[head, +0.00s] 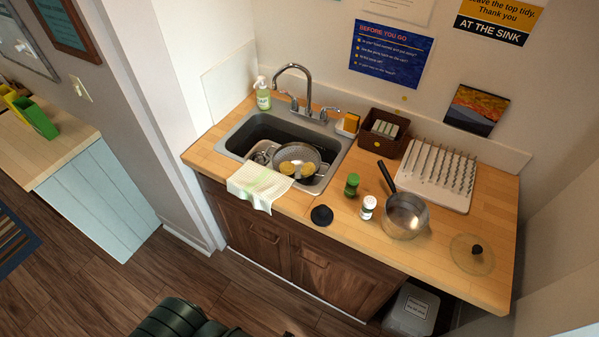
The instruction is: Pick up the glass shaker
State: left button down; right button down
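Two small shakers stand upright on the wooden counter, right of the sink. One (368,208) is pale with a whitish top and a dark mark on its side, near the front edge. The other (352,185) is green and stands just behind it to the left. Which of them is glass is hard to tell at this size. Neither is touched by a gripper. No gripper shows in the head view; only a dark green part of my own body is at the bottom edge.
A metal saucepan (404,217) stands close right of the pale shaker, its black handle pointing back-left. A black round object (321,215) lies to the left. A glass lid (472,254), drying rack (436,177), brown box (383,132) and sink (237,137) with a colander surround them.

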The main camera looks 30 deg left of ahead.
aim_at(351, 185)
jog(key=k+l, duration=0.1)
jog(key=l, duration=0.55)
jog(key=k+l, duration=0.1)
jog(key=l, duration=0.5)
